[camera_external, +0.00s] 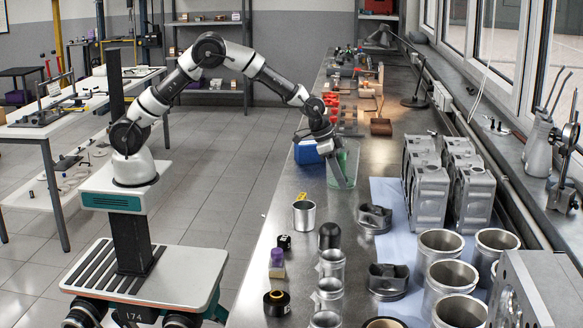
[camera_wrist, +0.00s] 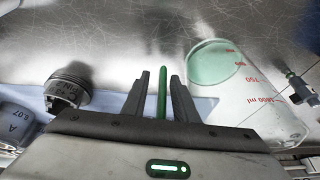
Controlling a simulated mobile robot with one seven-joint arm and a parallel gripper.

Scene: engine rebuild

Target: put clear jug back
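The clear jug (camera_wrist: 243,88) has red volume marks and a greenish round end, and lies to the right of my gripper in the wrist view. In the external view the see-through, green-tinted jug (camera_external: 352,160) is on the bench beside my gripper (camera_external: 342,183), partly hidden by it. My gripper (camera_wrist: 160,80) is open in the wrist view. A slim green bar (camera_wrist: 162,92) shows between its fingers, with a gap on each side. I cannot tell whether this bar is the jug's handle.
A piston (camera_wrist: 68,88) is left of my gripper in the wrist view. A blue bin (camera_external: 307,152) is beside the jug. A metal cup (camera_external: 304,217), several cylinder sleeves (camera_external: 440,245) and grey engine blocks (camera_external: 428,195) stand on the bench. Bare bench shows around the metal cup.

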